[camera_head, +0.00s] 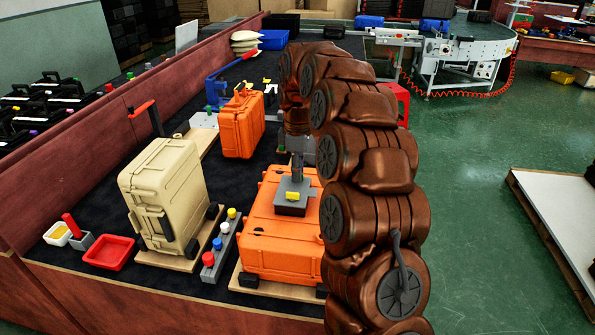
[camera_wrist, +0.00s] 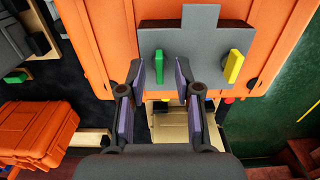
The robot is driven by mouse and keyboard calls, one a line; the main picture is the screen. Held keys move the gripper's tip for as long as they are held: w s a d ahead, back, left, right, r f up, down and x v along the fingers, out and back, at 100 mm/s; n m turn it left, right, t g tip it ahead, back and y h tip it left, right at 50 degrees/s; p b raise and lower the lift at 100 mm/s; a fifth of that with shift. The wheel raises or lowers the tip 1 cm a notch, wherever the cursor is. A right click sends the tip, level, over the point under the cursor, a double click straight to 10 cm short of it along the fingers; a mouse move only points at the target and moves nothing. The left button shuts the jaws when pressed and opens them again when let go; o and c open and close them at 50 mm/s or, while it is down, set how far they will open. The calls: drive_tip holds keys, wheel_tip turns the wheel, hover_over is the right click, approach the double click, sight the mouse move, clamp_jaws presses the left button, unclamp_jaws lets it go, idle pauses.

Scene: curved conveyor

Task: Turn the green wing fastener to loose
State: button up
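The green wing fastener (camera_wrist: 178,77) sits on a grey plate (camera_wrist: 208,45) on an orange case, seen in the wrist view. My gripper (camera_wrist: 162,74) is open, its two fingers apart. A yellow wing fastener (camera_wrist: 233,66) is on the same plate to the right. In the head view the orange case (camera_head: 270,232) carries the grey plate and the yellow fastener (camera_head: 292,196). My gripper (camera_head: 297,168) is just above the plate, and the green fastener cannot be made out there.
A beige case (camera_head: 165,195) stands left of the orange case, with a strip of coloured knobs (camera_head: 220,245) between them. Another orange case (camera_head: 241,123) stands farther back. A red tray (camera_head: 108,252) is at the front left. Green floor lies open on the right.

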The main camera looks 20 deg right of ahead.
wheel_tip(320, 180, up, 11)
drive_tip(key=shift+r, duration=0.2)
idle(0.5)
idle(0.4)
drive_tip(key=s+a+f+m+g+p, duration=0.1)
drive_tip(key=s+a+m, duration=0.3)
drive_tip(key=s, duration=0.6)
drive_tip(key=s+a+m, duration=0.1)
drive_tip(key=s+a, duration=0.5)
drive_tip(key=s, duration=0.4)
drive_tip(key=s+a+f+m, duration=0.1)
drive_tip(key=s+f+m, duration=0.2)
drive_tip(key=s, duration=0.8)
drive_tip(key=s+a+f+m, duration=0.1)
drive_tip(key=s+f+m, duration=0.2)
drive_tip(key=s+f, duration=0.3)
drive_tip(key=s+p, duration=0.1)
drive_tip(key=s, duration=0.3)
drive_tip(key=shift+s+f+g, duration=0.2)
drive_tip(key=shift+s+g, duration=0.2)
